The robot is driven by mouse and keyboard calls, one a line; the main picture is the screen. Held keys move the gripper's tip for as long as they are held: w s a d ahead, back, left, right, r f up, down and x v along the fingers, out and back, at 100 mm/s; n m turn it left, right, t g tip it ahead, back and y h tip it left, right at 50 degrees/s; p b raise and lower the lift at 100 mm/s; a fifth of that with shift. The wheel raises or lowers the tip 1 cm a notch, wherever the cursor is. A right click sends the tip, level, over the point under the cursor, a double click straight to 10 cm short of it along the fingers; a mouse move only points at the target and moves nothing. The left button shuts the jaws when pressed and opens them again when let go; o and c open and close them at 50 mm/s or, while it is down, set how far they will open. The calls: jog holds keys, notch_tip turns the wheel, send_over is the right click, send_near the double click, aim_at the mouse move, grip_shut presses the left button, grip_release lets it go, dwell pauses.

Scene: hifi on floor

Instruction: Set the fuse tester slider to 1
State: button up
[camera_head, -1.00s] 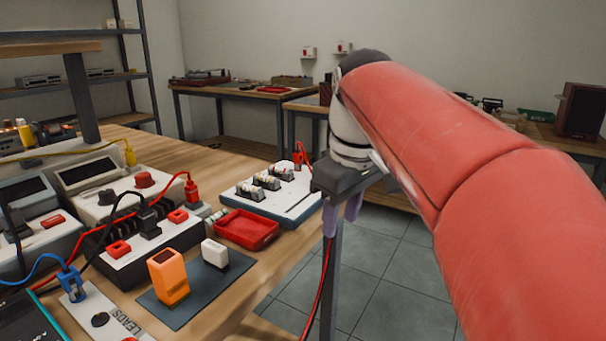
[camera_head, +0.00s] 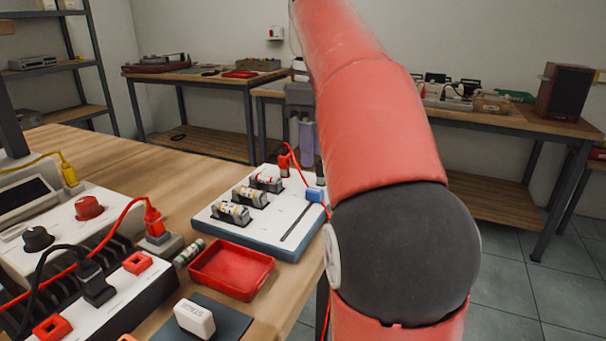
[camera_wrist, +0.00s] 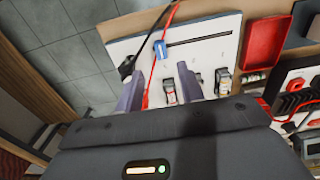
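The fuse tester (camera_head: 243,229) is a white-topped panel on a blue-grey base, near the bench edge. It has a dark straight slot (camera_head: 298,222) and several fuses in holders. A blue slider knob (camera_head: 315,194) sits at the slot's far end; it also shows in the wrist view (camera_wrist: 160,47). No scale number is legible. My gripper (camera_wrist: 160,84) is open and empty, its lavender fingers apart, with the knob ahead of the gap and a red lead crossing in front. In the head view my gripper (camera_head: 307,138) is beyond the tester, partly hidden by my arm.
A red tray (camera_head: 232,270) and a loose fuse (camera_head: 188,253) lie beside the tester. A red plug (camera_head: 284,162) with its lead stands at the tester's far edge. Open floor lies right of the bench.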

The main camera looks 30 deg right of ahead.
aim_at(314, 190)
jog(key=f+b, duration=0.2)
jog(key=f, duration=0.5)
jog(key=shift+s+f, duration=0.2)
grip_shut()
